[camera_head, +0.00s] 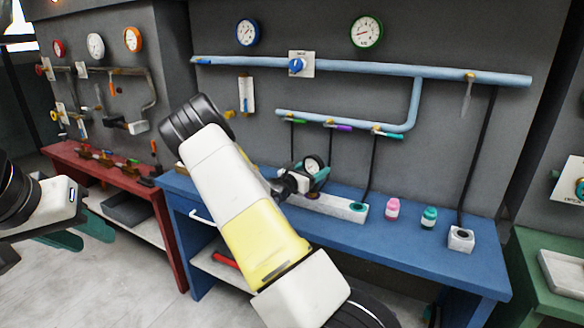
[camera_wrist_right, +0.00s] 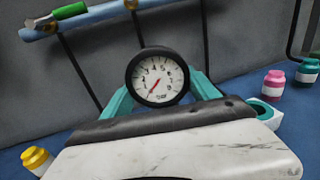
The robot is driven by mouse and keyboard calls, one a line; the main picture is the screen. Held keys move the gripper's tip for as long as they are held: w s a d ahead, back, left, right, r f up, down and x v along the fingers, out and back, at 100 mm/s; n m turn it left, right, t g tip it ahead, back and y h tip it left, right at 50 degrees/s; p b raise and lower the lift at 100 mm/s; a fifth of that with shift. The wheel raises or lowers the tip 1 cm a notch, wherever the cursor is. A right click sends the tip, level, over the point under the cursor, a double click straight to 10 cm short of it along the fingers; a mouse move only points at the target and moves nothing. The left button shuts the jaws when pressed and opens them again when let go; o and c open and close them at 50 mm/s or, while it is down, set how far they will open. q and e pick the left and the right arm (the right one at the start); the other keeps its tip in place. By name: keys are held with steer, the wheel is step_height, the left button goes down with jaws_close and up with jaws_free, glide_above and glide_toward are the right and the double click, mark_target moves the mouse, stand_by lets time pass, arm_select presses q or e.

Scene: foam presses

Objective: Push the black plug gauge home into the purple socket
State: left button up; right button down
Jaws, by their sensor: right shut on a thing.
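The black plug gauge (camera_head: 313,164), with a round white dial, is between the teal fingers of my right gripper (camera_head: 305,180), above the white socket block (camera_head: 335,205) on the blue bench. In the right wrist view the gauge (camera_wrist_right: 157,77) faces the camera between both fingers of the right gripper (camera_wrist_right: 160,95), which is shut on it. The gauge's lower end is hidden by the gripper body. My left gripper (camera_head: 82,235) is open and empty at the far left, away from the bench.
A teal-ringed socket (camera_head: 358,207) shows at the block's right end. Pink (camera_head: 392,209) and teal (camera_head: 429,217) jars and a small white block (camera_head: 460,238) stand farther right. Black hoses hang behind the block.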

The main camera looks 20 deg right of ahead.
steer(key=shift+f, duration=0.7)
steer(key=shift+c, duration=0.7)
jaws_free()
steer(key=shift+f, duration=0.1)
steer(key=v, duration=0.8)
steer(key=shift+d, duration=0.1)
